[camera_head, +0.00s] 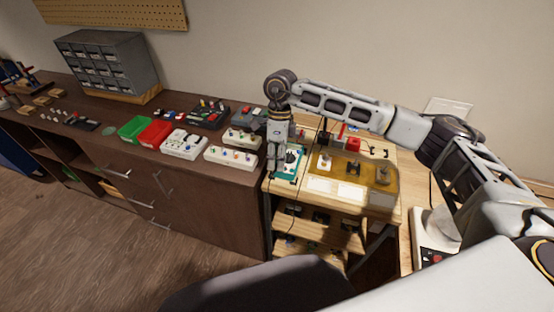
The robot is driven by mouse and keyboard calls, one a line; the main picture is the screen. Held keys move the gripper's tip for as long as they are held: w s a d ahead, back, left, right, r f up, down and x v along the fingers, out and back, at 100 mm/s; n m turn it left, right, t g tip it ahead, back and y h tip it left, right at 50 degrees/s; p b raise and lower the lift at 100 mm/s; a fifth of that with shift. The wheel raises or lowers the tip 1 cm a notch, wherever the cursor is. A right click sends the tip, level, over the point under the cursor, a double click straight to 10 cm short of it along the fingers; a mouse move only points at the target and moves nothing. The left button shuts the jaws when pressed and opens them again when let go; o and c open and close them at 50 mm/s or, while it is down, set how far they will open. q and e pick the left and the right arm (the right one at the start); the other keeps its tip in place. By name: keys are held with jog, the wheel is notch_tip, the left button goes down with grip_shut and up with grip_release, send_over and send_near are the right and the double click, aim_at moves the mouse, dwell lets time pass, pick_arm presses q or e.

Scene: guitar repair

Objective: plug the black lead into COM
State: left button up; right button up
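A teal-edged device with a round dial (290,158), which looks like a multimeter, lies on the light wooden bench top, at its left end. My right arm reaches in from the right, and its gripper (276,168) points down at the left edge of this device, partly covering it. The fingers are small and seen edge-on, so I cannot tell whether they are open or shut, or whether they hold anything. The COM socket and the black lead cannot be made out at this size. My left gripper is not in view.
An amber mat (335,168) with small parts and a red block (353,144) lies right of the device. White pedal boxes (232,155), a green tray (134,128) and a red tray (155,133) stand on the dark cabinet. A grey drawer unit (105,62) is at back left.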

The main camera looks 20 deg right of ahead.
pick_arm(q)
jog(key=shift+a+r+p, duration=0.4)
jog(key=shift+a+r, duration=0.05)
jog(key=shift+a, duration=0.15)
pick_arm(e)
jog(key=shift+v, duration=1)
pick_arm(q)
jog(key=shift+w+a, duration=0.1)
pick_arm(e)
jog(key=shift+s+a+r, duration=0.1)
jog(key=shift+s+r, duration=0.1)
jog(key=o, duration=0.6)
jog(key=shift+c, duration=0.2)
jog(key=o, duration=0.4)
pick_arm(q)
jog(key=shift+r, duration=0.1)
pick_arm(e)
jog(key=shift+r, duration=0.1)
